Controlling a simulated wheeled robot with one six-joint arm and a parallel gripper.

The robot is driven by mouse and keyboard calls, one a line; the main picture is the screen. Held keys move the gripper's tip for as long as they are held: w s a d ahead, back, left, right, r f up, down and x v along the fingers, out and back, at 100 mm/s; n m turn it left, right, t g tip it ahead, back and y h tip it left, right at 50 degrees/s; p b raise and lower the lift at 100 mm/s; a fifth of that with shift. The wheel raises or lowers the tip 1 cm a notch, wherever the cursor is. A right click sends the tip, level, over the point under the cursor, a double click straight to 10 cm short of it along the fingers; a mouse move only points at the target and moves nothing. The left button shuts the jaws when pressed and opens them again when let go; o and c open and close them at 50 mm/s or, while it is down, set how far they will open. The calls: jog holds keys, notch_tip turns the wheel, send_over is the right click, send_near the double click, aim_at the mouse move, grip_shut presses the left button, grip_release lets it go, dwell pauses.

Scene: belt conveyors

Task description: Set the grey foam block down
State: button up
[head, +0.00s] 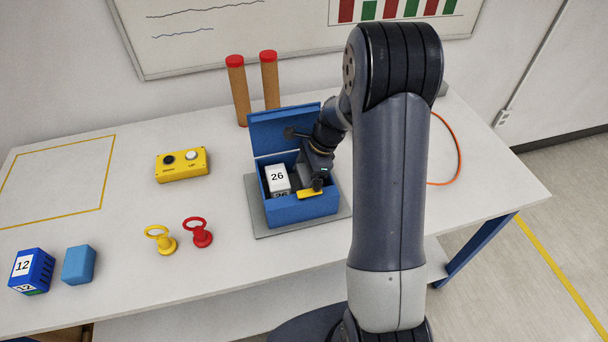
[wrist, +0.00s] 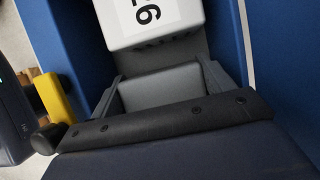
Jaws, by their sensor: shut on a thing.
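The grey foam block (wrist: 160,91) shows in the wrist view between the two fingers of my gripper (wrist: 165,80), which is shut on it. In the head view my gripper (head: 307,178) reaches down into the open blue box (head: 305,211), at its right side. My wrist largely hides the block there. A white block marked 26 (head: 277,177) is in the left part of the box. It also shows in the wrist view (wrist: 170,22), just beyond the grey block. Whether the grey block touches the box floor cannot be told.
The box's raised lid (head: 283,129) stands behind my gripper. A yellow piece (head: 310,194) is at the front rim. Two red-capped posts (head: 239,92), a yellow button box (head: 182,164), yellow and red ring-topped pieces (head: 197,233) and blue blocks (head: 79,265) stand on the table.

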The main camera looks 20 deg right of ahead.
jog(key=o, duration=0.8)
jog(key=shift+f, duration=0.1)
jog(key=shift+r+p, duration=0.4)
jog(key=shift+r, duration=0.2)
jog(key=b+v, duration=0.1)
jog(key=v, duration=1.1)
